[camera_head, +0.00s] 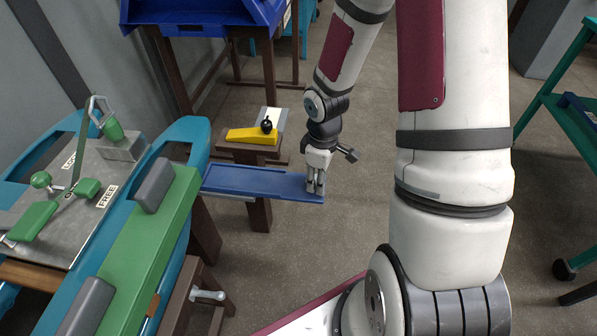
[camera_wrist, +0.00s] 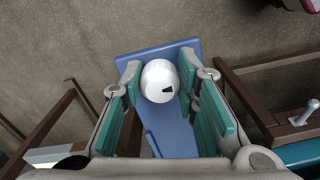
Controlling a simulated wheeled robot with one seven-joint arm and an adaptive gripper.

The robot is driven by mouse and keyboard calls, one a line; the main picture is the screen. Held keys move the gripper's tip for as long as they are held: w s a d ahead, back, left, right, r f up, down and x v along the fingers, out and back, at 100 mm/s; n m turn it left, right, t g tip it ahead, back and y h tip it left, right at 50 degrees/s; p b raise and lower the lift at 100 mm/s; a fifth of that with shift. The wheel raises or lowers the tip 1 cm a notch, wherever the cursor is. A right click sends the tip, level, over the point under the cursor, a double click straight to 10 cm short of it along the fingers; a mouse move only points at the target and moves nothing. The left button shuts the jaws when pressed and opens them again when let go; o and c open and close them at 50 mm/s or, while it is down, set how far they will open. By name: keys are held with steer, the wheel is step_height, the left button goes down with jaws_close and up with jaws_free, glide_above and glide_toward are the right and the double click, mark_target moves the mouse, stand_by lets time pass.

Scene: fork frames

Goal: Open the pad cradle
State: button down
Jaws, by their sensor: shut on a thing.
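A long blue tray-like panel (camera_head: 250,181), seemingly the pad cradle, sticks out level to the right from the teal and green bench. Its outer end is under my gripper (camera_head: 316,186). In the wrist view the blue panel (camera_wrist: 172,137) runs between my fingers. A white round knob (camera_wrist: 159,82) sits at its outer end. My gripper (camera_wrist: 161,70) is shut on this knob, with a green-padded finger on each side. In the head view the fingers hide the knob. The panel's inner end meets the bench side.
The bench (camera_head: 183,130) carries a grey plate (camera_head: 60,205) with green handles and a "FREE" label. A yellow block (camera_head: 252,135) with a black knob sits on a stand behind the panel. A blue bin (camera_head: 205,15) stands at the back. Floor right of my gripper is clear.

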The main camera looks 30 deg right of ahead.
steer(key=shift+s+d, duration=0.45)
steer(key=shift+d, duration=0.2)
steer(key=c, duration=1.2)
jaws_free()
step_height(320, 180, up, 12)
steer(key=shift+r, duration=0.1)
